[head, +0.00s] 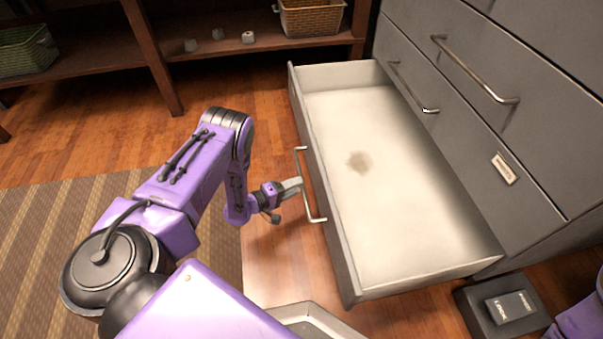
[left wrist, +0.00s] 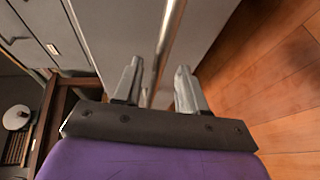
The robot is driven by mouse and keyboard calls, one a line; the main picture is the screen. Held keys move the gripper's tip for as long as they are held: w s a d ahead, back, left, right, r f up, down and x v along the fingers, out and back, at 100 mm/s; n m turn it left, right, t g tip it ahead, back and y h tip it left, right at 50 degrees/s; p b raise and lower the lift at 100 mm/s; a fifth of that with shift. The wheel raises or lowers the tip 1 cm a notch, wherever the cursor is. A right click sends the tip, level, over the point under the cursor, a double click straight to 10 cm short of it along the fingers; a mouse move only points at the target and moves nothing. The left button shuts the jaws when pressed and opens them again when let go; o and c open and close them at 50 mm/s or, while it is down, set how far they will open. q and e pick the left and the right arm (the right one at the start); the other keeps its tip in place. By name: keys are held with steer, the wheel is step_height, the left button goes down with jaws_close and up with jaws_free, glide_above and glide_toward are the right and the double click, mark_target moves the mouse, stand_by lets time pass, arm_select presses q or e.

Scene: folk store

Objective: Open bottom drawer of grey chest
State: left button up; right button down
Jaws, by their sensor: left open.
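The grey chest (head: 470,110) stands at the right in the head view. Its bottom drawer (head: 333,215) is pulled far out, and its pale inside is empty apart from a dark stain. The drawer's metal bar handle (head: 313,192) is on its front face. My left gripper (head: 297,186) is at this handle. In the left wrist view the open fingers (left wrist: 158,88) stand on either side of the handle bar (left wrist: 170,35), with gaps showing. My right gripper is not in view; only a purple part of mine shows at the lower right.
Upper drawers (head: 520,60) of the chest are shut. A dark box with a small item (head: 510,307) lies on the floor by the chest's right end. A wooden shelf (head: 95,55) with baskets stands at the back. A striped rug (head: 40,220) lies at the left.

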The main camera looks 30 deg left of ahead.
arm_select(q)
steer(key=p+v, duration=0.1)
steer(key=v, duration=0.6)
steer(key=shift+p, duration=0.4)
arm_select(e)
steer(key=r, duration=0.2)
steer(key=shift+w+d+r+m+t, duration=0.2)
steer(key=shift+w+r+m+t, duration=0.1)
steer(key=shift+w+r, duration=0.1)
arm_select(q)
steer(key=shift+w, duration=0.1)
